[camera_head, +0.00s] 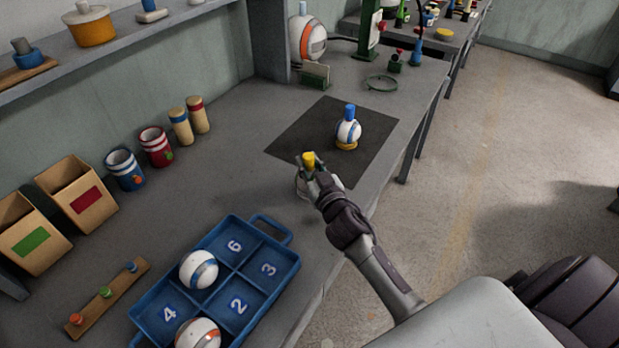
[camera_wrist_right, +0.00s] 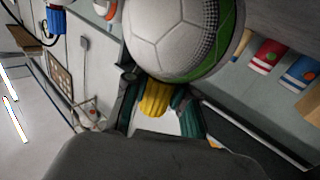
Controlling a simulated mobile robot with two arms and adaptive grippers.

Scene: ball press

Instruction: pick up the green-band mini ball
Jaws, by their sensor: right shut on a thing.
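The green-band mini ball (camera_wrist_right: 185,38) is white with a dotted green band and a yellow knob (camera_wrist_right: 155,98). My right gripper (camera_wrist_right: 157,100) is shut on that knob, with a finger on each side. In the head view my right gripper (camera_head: 310,168) is at the near edge of the dark mat, with the yellow knob (camera_head: 309,158) between its fingers. The ball (camera_head: 302,186) is mostly hidden behind the gripper there. I cannot tell whether it touches the table. My left gripper is out of view.
A blue-band ball (camera_head: 349,132) with a blue knob stands on the dark mat (camera_head: 290,138). A blue numbered tray (camera_head: 289,268) holds two balls at the front left. Cardboard boxes (camera_head: 85,205), cups (camera_head: 156,148) and a wooden strip with pegs (camera_head: 118,283) line the left.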

